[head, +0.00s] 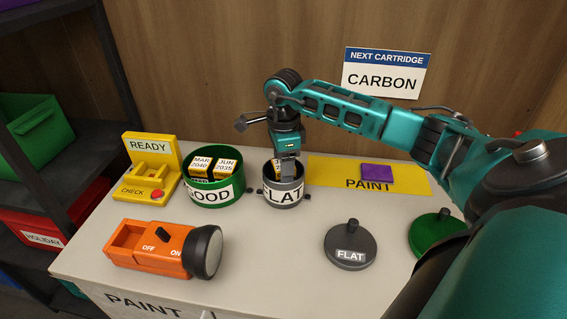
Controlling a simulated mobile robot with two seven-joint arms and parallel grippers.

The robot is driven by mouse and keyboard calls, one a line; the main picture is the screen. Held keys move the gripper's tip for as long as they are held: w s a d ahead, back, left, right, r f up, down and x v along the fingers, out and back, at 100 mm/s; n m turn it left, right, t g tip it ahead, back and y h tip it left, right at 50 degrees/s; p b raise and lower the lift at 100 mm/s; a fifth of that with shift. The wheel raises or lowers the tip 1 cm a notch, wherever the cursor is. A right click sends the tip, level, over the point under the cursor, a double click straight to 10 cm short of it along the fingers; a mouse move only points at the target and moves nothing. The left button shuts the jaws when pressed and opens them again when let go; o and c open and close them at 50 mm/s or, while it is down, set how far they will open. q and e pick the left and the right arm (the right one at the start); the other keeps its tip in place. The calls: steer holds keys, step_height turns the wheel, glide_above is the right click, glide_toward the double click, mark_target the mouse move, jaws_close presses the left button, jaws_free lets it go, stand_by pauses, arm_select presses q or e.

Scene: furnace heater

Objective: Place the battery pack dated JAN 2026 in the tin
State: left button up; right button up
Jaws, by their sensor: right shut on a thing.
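My right gripper (287,152) points down into the mouth of a grey tin (283,197), whose label shows "LAT". It is shut on a yellow battery pack (277,168) with a white label; only a letter like "J" shows, so I cannot read its date. The pack is at or inside the tin's mouth; I cannot tell whether it touches the bottom. A green tin (214,190), its label showing "GOOD", stands just left and holds packs dated MAR 2040 (202,164) and JUN 2035 (226,166). My left gripper is not in view.
A yellow tester (150,170) reading READY stands at the left. An orange flashlight (150,248) with an open compartment lies in front. A grey FLAT lid (350,240) and a green lid (432,228) lie right. A purple block (378,174) is on the yellow PAINT mat (325,172).

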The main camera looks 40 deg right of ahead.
steer(key=o, duration=0.9)
step_height(320, 180, up, 13)
steer(key=shift+r+p, duration=0.1)
steer(key=shift+p, duration=0.4)
